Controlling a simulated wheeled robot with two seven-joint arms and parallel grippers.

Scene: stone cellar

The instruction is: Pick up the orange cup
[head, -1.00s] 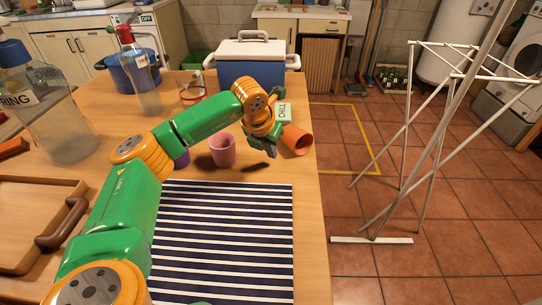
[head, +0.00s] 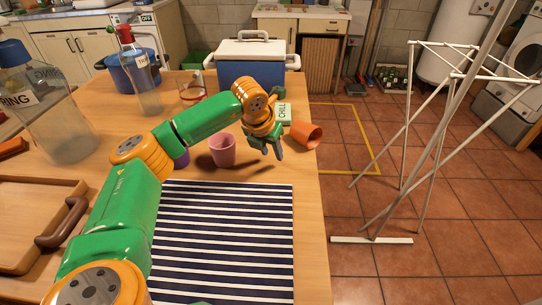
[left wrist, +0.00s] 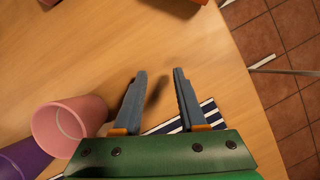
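The orange cup (head: 305,135) lies on its side at the table's right edge, and its outline reaches past that edge in the head view. My left gripper (head: 269,151) is left of the cup and apart from it. In the left wrist view the left gripper (left wrist: 160,78) has its fingers spread with nothing between them. My right gripper is not in view.
A striped mat (head: 225,240) lies in front. A blue cooler (head: 252,70) stands behind.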

